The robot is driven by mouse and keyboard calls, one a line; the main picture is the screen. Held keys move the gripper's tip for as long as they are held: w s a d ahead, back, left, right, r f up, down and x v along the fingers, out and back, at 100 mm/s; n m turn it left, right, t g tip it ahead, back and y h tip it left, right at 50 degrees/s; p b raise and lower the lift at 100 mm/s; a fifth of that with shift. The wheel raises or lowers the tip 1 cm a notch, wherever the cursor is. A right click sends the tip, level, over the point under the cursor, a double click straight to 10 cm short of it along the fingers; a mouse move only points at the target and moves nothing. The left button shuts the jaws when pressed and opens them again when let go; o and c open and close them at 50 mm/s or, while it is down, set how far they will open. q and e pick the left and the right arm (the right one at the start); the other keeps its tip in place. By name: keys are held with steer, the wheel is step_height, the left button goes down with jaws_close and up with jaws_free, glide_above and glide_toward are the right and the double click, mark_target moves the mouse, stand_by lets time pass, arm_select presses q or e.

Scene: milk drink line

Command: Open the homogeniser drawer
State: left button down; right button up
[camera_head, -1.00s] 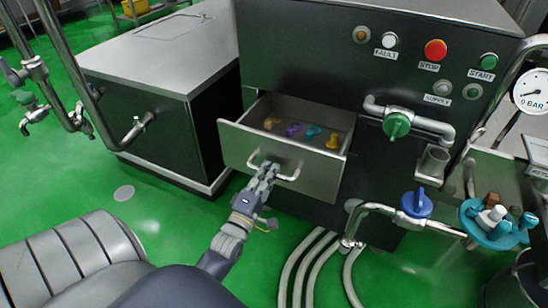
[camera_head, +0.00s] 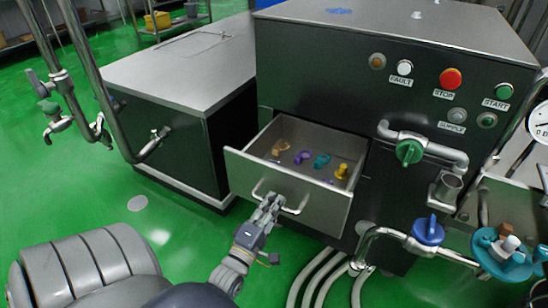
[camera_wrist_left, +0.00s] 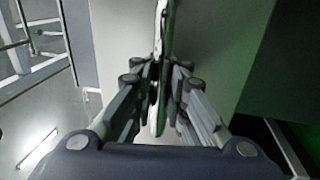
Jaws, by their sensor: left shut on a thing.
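The homogeniser drawer (camera_head: 283,192) is pulled out from the front of the dark homogeniser cabinet (camera_head: 315,120). Several small coloured parts lie inside it, among them a yellow one (camera_head: 342,171), a teal one (camera_head: 321,160) and a purple one (camera_head: 302,156). My left gripper (camera_head: 269,203) is at the drawer front, shut on the bar handle (camera_head: 297,210). In the left wrist view the shiny handle bar (camera_wrist_left: 159,75) runs between the closed fingers (camera_wrist_left: 158,80).
A dark cabinet with a steel top (camera_head: 175,60) stands left of the drawer. Pipes with a green valve (camera_head: 409,152) and a blue valve (camera_head: 428,230) are at the right. Pale hoses (camera_head: 318,275) lie on the floor below. Green floor is clear at the left.

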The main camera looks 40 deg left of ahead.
arm_select(q)
steer(key=c, duration=1.6)
jaws_free()
steer(key=shift+f, duration=0.15)
steer(key=shift+s, duration=0.1)
steer(key=v, duration=1.1)
steer(key=shift+s, duration=0.4)
steer(key=shift+d+f, duration=0.1)
steer(key=shift+f, duration=0.05)
